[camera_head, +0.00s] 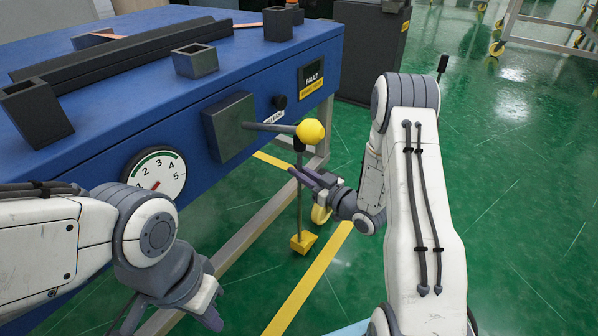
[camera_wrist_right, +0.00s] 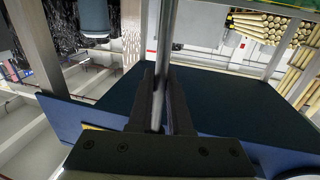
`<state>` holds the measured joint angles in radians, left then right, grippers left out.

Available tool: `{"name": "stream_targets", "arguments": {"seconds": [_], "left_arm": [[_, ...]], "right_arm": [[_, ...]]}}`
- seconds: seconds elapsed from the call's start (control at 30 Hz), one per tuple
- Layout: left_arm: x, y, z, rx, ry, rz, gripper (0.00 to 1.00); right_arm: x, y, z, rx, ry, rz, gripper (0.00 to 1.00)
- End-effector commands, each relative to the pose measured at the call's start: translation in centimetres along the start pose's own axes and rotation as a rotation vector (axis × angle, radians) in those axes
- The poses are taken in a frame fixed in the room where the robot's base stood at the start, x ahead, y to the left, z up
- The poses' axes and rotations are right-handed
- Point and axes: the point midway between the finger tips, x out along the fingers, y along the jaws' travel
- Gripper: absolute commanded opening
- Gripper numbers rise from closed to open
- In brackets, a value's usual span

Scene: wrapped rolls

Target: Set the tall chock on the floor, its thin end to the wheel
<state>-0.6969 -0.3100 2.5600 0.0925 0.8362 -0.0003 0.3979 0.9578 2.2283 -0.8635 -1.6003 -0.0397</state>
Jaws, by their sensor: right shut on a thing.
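The tall chock is a small yellow wedge (camera_head: 303,243) at the foot of a thin upright rod (camera_head: 299,207). My right gripper (camera_head: 304,176) is shut on the rod's upper part, below the yellow knob in the head view. The rod (camera_wrist_right: 166,45) also runs between its fingers in the right wrist view. A yellow wheel (camera_head: 320,213) stands behind and right of the wedge, under the blue machine. I cannot tell whether the wedge touches the floor or which way its thin end points. My left gripper (camera_head: 165,318) is at the bottom left, partly cut off and away from the chock.
The blue machine (camera_head: 115,118) fills the left, with a gauge (camera_head: 157,174) and a lever with a yellow knob (camera_head: 310,131) jutting out near my right gripper. A yellow line (camera_head: 308,282) crosses the green floor. The floor at right is largely clear.

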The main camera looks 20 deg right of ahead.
Motion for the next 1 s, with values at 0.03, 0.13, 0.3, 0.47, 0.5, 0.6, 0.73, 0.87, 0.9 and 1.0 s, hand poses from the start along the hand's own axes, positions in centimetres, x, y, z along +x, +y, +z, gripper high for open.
{"name": "stream_targets", "arguments": {"seconds": [0.03,0.13,0.3,0.47,0.5,0.6,0.73,0.87,0.9,1.0], "left_arm": [[0.5,0.0,0.0,0.000,0.000,0.000,0.00],[1.0,-0.1,0.1,0.000,0.000,0.000,0.00],[0.9,-0.1,0.1,0.000,0.000,0.000,0.00],[1.0,-0.1,0.1,0.000,0.000,0.000,0.00],[1.1,-0.1,0.1,0.000,0.000,0.000,0.00],[1.2,-0.1,0.1,0.000,0.000,0.000,0.00],[1.6,-0.1,0.1,0.000,0.000,0.000,0.00],[1.8,-0.1,0.1,0.000,0.000,0.000,0.00],[1.8,-0.1,0.1,0.000,0.000,0.000,0.00],[1.9,-0.1,0.1,0.000,0.000,0.000,0.00]], "right_arm": [[0.1,0.1,0.3,-0.004,0.008,0.000,0.00],[0.1,0.1,0.9,-0.004,0.008,0.000,0.00],[0.3,1.2,0.5,-0.006,0.010,0.001,0.00],[0.5,2.1,0.5,-0.006,0.009,0.001,0.00],[0.5,2.4,0.5,-0.006,0.009,0.001,0.00],[0.6,2.9,0.5,-0.007,0.009,0.001,0.00],[0.6,3.1,1.1,-0.005,0.008,0.001,0.00],[0.6,3.0,1.5,-0.005,0.008,0.001,0.00],[0.6,3.0,1.6,-0.005,0.008,0.001,0.00],[0.6,3.0,1.7,-0.005,0.008,0.001,0.00]]}}
